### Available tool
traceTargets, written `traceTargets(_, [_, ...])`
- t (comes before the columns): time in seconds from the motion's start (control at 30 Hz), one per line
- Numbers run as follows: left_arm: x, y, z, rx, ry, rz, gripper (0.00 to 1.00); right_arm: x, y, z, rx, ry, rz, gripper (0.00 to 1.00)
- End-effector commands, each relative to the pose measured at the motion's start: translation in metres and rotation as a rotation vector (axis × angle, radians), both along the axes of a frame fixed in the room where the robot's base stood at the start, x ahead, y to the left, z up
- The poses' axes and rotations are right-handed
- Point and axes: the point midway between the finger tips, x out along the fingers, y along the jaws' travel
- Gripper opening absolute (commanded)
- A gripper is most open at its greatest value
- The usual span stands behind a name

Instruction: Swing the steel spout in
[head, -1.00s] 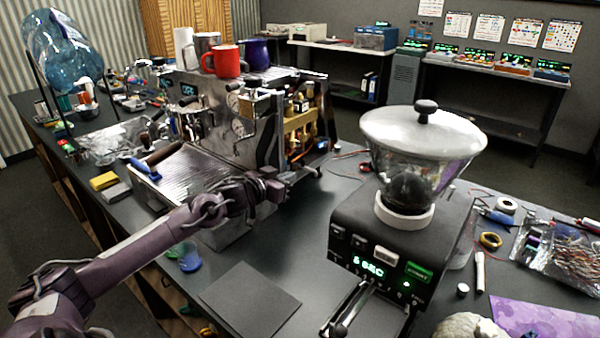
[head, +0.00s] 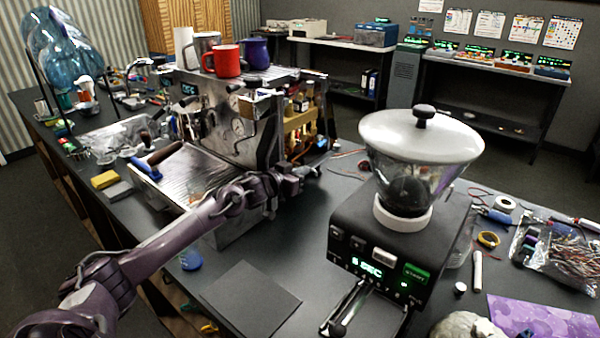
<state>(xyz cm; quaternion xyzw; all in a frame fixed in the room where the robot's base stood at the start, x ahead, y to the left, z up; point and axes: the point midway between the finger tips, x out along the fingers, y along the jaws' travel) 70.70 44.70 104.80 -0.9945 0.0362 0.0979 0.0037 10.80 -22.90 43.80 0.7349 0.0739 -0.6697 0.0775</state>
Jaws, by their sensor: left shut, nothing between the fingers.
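The steel espresso machine (head: 215,140) stands on the dark bench left of centre, its right side open with parts showing inside. I cannot pick out the steel spout for certain among the metal parts on its front; my arm covers some of this area. My left arm comes in from the lower left across the machine's drip tray (head: 185,172). My left gripper (head: 300,176) is shut and empty, near the machine's front right corner. I cannot tell whether it touches anything. My right gripper is not in view.
A grinder (head: 400,232) with a glass hopper stands to the right of my left gripper. A dark flat mat (head: 250,297) lies in front. Mugs, including a red mug (head: 227,61), stand on top of the machine. Wires and tools lie at the right.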

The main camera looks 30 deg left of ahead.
Motion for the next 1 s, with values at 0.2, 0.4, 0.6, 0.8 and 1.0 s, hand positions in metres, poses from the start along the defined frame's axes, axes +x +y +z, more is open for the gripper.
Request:
traceTargets(0.2, [0.002, -0.004, -0.002, -0.005, 0.001, 0.074, 0.00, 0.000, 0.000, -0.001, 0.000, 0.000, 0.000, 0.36])
traceTargets(0.4, [0.007, -0.010, -0.001, -0.011, 0.000, 0.260, 0.00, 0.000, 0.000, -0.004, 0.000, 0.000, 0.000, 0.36])
traceTargets(0.6, [0.015, -0.012, -0.003, -0.010, 0.002, 0.407, 0.00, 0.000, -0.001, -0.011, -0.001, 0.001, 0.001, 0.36])
traceTargets(0.8, [0.027, -0.018, -0.004, -0.010, 0.001, 0.454, 0.00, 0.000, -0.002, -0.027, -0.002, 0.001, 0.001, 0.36])
traceTargets(1.0, [0.039, -0.020, -0.004, -0.007, 0.001, 0.646, 0.00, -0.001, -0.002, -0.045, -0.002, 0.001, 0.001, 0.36])
